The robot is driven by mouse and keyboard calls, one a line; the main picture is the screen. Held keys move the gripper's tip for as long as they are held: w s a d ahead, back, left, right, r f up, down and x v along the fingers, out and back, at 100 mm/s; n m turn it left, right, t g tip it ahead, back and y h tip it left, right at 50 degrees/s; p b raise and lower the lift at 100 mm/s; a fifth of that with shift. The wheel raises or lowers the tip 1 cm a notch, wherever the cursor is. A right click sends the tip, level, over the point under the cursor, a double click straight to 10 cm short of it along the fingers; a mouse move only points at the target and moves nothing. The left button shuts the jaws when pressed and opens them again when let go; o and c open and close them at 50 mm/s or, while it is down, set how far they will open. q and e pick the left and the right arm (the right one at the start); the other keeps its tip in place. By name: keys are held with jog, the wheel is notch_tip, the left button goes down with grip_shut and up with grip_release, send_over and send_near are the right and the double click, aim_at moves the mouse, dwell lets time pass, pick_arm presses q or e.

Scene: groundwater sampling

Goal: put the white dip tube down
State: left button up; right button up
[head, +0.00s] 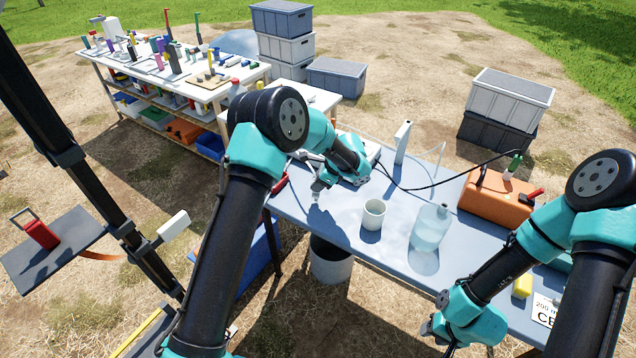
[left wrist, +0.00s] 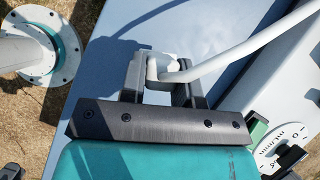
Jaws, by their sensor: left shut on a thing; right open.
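The white dip tube (left wrist: 245,45) shows in the left wrist view. Its bent end sits between the two dark fingers of my left gripper (left wrist: 162,82), and the rest runs off to the upper right. My left gripper (head: 317,192) is shut on it, low over the near left part of the blue-grey table (head: 330,217) in the head view. There my own arm hides most of the grip, and I cannot clearly trace the tube. My right gripper (head: 440,330) is at the bottom, apart from the tube; it is open and its fingertips are hard to make out.
On the table stand a white cup (head: 373,214), a clear bottle (head: 430,228), an upright white block (head: 402,142) and an orange case (head: 495,196) with a black cable. A yellow piece (head: 522,285) lies near my right arm. A bucket (head: 331,262) stands below the near edge.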

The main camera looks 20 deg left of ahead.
pick_arm(q)
jog(key=shift+f, duration=0.5)
jog(key=o, duration=0.9)
jog(key=shift+r, duration=0.25)
jog(key=v, duration=1.2)
jog(key=shift+r, duration=0.4)
jog(key=shift+f, duration=0.1)
